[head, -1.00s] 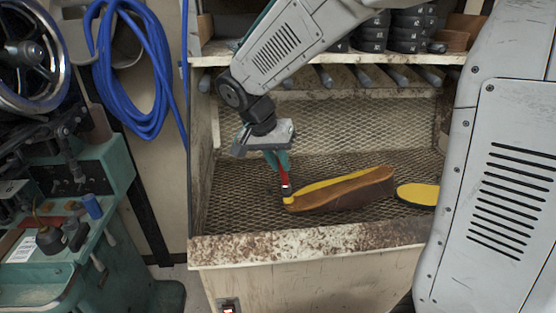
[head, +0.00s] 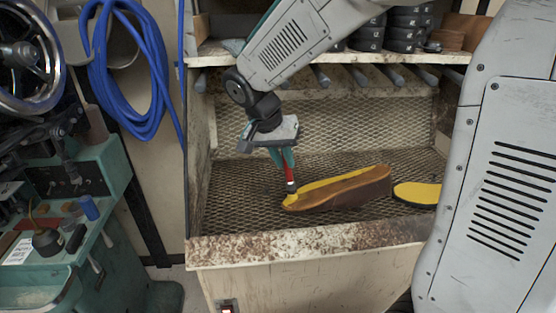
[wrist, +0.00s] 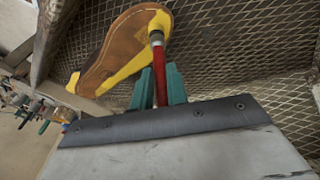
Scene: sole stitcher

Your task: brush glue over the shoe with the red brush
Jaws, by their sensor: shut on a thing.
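The shoe is a brown sole piece (head: 350,190) with a yellow glue-coloured upper edge, lying on the mesh floor of the booth in the head view. It also shows in the wrist view (wrist: 115,50), with yellow along its edge and at the end nearest the brush. My gripper (head: 282,158) is above the shoe's left end, its green fingers pointing down and shut on the red brush. The red brush (head: 290,181) points down with its tip at the shoe's yellow left end. In the wrist view the brush (wrist: 157,65) stands between the green fingers (wrist: 157,88).
A separate yellow insole (head: 418,193) lies on the mesh to the right. A shelf (head: 350,57) with stacked dark items runs above the booth. The rusty front lip (head: 300,242) borders the mesh. A green machine (head: 110,200) stands at the left.

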